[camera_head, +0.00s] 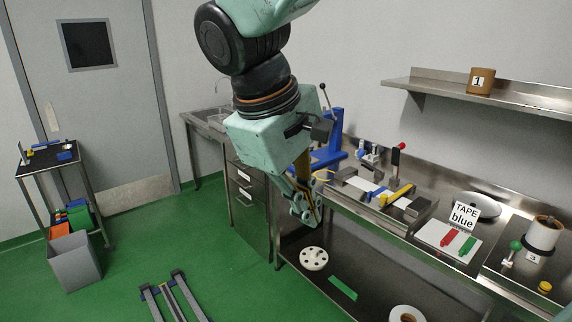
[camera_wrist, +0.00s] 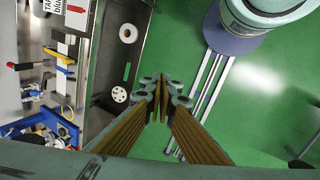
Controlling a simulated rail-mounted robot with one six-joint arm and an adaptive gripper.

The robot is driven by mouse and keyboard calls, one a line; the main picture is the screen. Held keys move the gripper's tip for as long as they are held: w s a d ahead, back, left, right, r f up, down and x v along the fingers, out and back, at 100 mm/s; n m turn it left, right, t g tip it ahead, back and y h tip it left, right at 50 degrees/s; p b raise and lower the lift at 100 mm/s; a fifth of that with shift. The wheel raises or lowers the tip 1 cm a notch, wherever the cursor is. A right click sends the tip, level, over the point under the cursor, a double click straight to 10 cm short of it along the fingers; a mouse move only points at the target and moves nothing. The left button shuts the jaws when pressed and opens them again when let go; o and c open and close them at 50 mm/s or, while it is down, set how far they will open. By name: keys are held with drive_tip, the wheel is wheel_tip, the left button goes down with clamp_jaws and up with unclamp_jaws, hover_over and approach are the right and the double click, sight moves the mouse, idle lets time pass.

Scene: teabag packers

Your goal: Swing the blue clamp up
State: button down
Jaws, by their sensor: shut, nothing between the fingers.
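A small metal clamp with blue parts (camera_head: 368,153) stands at the back of the steel bench, beside a clamp with a black, red-tipped handle (camera_head: 397,156). The small blue-marked clamp also shows in the wrist view (camera_wrist: 33,92), at the left. Its lever's exact position is too small to tell. My gripper (camera_head: 309,217) points down in front of the bench edge, apart from both clamps. In the wrist view my gripper (camera_wrist: 160,84) has its fingers together, empty, above the lower shelf edge and green floor.
A tall blue press-like frame (camera_head: 335,135) stands left of the clamps. A yellow-handled tool (camera_head: 397,196), a "TAPE blue" sign (camera_head: 464,213) and a roll (camera_head: 543,233) stand to the right. A wall shelf (camera_head: 470,92) overhangs the bench.

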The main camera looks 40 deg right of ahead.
sight(369, 166)
drive_tip(key=w+d+f+n+g+h+p, duration=0.1)
drive_tip(key=w+d+f+n+g+h, duration=0.15)
drive_tip(key=w+d, duration=0.75)
drive_tip(key=w+d+f+n+g+h+p, duration=0.15)
drive_tip(key=w+d+h, duration=0.3)
drive_tip(key=d, duration=1.15)
drive_tip(key=w+d+f+n+g+h, duration=0.25)
drive_tip(key=w+d, duration=0.55)
drive_tip(key=d, duration=0.5)
drive_tip(key=w+d+f+n+t+h, duration=0.2)
drive_tip(key=d+f, duration=0.4)
drive_tip(key=f, duration=0.3)
drive_tip(key=w+d+f+n+t+h+p, duration=0.1)
drive_tip(key=w+d+f+n, duration=0.3)
drive_tip(key=f, duration=0.4)
drive_tip(key=w+d+f+n+t+h, duration=0.3)
drive_tip(key=w+d+f, duration=0.3)
drive_tip(key=f, duration=0.3)
drive_tip(key=shift+w+d+f+n+t+h, duration=0.1)
drive_tip(key=shift+d+f+n+t+h, duration=0.15)
drive_tip(key=shift+d, duration=0.2)
drive_tip(key=shift+w+d+f+n+t+h, duration=0.1)
drive_tip(key=shift+d+n, duration=0.1)
drive_tip(key=shift+d, duration=0.2)
drive_tip(key=shift+d, duration=0.1)
